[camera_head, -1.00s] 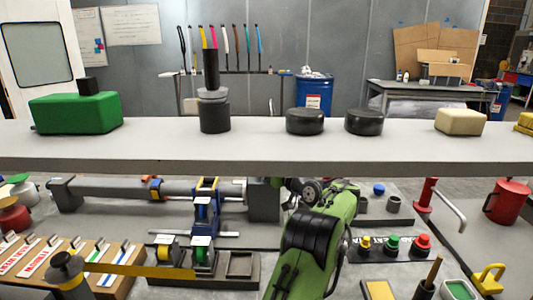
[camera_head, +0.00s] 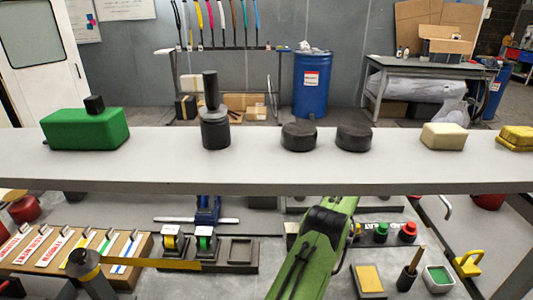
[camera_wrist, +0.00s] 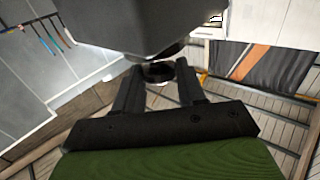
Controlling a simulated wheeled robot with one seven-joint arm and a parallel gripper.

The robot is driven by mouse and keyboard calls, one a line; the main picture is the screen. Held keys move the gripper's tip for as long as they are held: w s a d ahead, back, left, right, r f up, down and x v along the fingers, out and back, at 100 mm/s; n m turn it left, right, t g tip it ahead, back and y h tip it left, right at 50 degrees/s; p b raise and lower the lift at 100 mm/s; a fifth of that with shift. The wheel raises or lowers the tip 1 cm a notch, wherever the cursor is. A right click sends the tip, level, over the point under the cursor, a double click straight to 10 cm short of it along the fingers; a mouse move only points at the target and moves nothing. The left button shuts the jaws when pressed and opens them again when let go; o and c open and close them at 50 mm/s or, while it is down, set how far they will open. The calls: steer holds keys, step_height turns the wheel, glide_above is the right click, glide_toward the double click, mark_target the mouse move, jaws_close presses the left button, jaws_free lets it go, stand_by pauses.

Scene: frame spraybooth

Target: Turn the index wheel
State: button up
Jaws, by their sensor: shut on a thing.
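In the wrist view, the two dark fingers of my gripper (camera_wrist: 158,78) stand on either side of a small dark round piece (camera_wrist: 158,70). They are shut on it. I take it for the index wheel, but only a small part shows, and its marks and turn cannot be read. A large dark grey block (camera_wrist: 150,25) hangs close over the fingertips and hides part of the piece. In the head view, my green arm reaches up to the grey shelf (camera_head: 300,176), which hides my gripper and whatever it holds.
On the shelf stand a green block (camera_head: 85,131), a dark stepped cylinder (camera_head: 215,130), two black discs (camera_head: 298,137) and a cream block (camera_head: 443,136). Below are tape reels (camera_head: 173,242), coloured buttons (camera_head: 407,232) and a yellow padlock (camera_head: 467,263).

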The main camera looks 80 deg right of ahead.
steer(key=o, duration=1)
steer(key=v, duration=1.5)
steer(key=shift+s+a+f+b, duration=0.1)
steer(key=shift+s+a+b, duration=0.1)
steer(key=shift+s+b, duration=0.15)
